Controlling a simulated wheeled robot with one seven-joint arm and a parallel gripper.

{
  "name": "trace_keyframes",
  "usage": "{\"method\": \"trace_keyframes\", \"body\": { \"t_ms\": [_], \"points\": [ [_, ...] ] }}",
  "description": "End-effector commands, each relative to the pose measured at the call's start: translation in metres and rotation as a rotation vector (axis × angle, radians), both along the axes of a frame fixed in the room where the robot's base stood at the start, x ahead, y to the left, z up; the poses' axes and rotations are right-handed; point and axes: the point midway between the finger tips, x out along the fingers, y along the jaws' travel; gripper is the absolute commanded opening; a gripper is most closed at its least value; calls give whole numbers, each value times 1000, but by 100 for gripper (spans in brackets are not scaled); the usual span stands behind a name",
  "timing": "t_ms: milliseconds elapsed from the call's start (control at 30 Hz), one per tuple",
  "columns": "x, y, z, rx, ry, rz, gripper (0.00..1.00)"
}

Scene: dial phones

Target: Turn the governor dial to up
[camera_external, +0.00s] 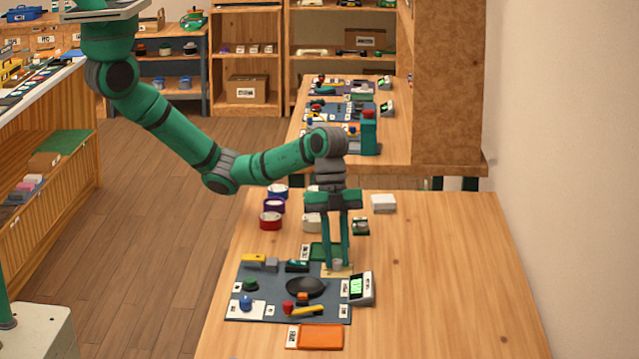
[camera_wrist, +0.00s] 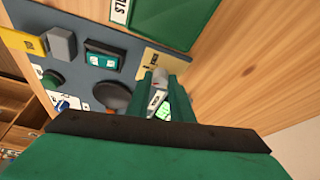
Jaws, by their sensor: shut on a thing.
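My gripper (camera_external: 338,258) points straight down at the board's back right corner, its two green fingers on either side of a small grey dial (camera_external: 337,264). The dial sits on a tan plate (camera_external: 328,272), and the fingers are closed on it. In the wrist view the grey dial (camera_wrist: 160,74) shows between the fingertips (camera_wrist: 162,88), with the tan plate (camera_wrist: 150,58) around it. The fingers hide part of the dial. The marks on the plate and the dial's pointer are too small to read.
The blue-grey board (camera_external: 262,287) carries a black dome (camera_external: 305,287), a green knob (camera_external: 250,284), a blue knob (camera_external: 246,303) and a red-ended yellow lever (camera_external: 308,310). A green-screen display (camera_external: 360,287) stands right. An orange tray (camera_external: 321,337) lies in front. The table's right side is clear.

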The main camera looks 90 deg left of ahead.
Motion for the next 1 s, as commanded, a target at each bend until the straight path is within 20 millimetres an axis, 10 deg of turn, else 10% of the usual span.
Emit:
{"method": "trace_keyframes", "body": {
  "t_ms": [867, 900, 1000],
  "points": [
    [-1, -2, 1, -3, -2, 159, 0],
    [-1, -2, 1, -2, -2, 159, 29],
    [-1, -2, 1, -2, -2, 159, 39]
  ]
}}
